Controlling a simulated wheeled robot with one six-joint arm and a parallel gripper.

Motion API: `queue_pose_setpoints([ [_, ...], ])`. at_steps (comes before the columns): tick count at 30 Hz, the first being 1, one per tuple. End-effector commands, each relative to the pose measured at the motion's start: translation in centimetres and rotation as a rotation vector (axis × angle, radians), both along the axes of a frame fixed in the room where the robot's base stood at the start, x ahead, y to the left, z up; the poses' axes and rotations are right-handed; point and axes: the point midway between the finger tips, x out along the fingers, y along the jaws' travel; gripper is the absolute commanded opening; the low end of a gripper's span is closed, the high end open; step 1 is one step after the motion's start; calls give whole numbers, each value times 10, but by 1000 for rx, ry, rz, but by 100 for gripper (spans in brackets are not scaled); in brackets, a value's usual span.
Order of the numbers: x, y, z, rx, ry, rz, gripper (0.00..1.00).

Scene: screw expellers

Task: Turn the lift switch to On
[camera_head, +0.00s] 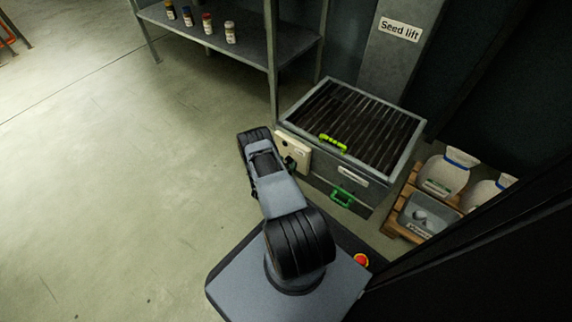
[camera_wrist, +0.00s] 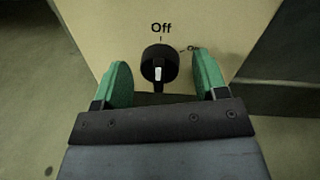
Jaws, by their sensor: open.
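The lift switch (camera_wrist: 160,64) is a round black knob with a white mark, on a cream panel (camera_wrist: 105,22). "Off" is printed above it, and a smaller label, partly hidden by a finger, is at its upper right. The white mark shows on the lower part of the knob. My gripper (camera_wrist: 160,85) is open, with one green finger on each side of the knob; I cannot tell if they touch it. In the head view the cream switch box (camera_head: 293,150) is on the left side of the grated metal bin, and my gripper (camera_head: 290,163) is close against it.
The grated bin (camera_head: 402,152) has a green handle (camera_head: 343,197) on its front and a yellow-green object (camera_head: 333,142) on its grate. A "Seed lift" column (camera_head: 385,55) stands behind. Sacks (camera_head: 447,171) sit on a pallet at right. A shelf (camera_head: 245,45) holds several jars. Floor at left is clear.

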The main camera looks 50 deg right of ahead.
Motion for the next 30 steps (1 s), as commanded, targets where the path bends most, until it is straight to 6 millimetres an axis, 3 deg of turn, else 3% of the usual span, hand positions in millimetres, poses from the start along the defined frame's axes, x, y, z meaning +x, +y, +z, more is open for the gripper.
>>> queue_pose_setpoints([
  [6, 0, 0, 0, 0, 0, 0, 66],
  [21, 0, 0, 0, 0, 0, 0, 18],
  [30, 0, 0, 0, 5, -42, -1, 17],
])
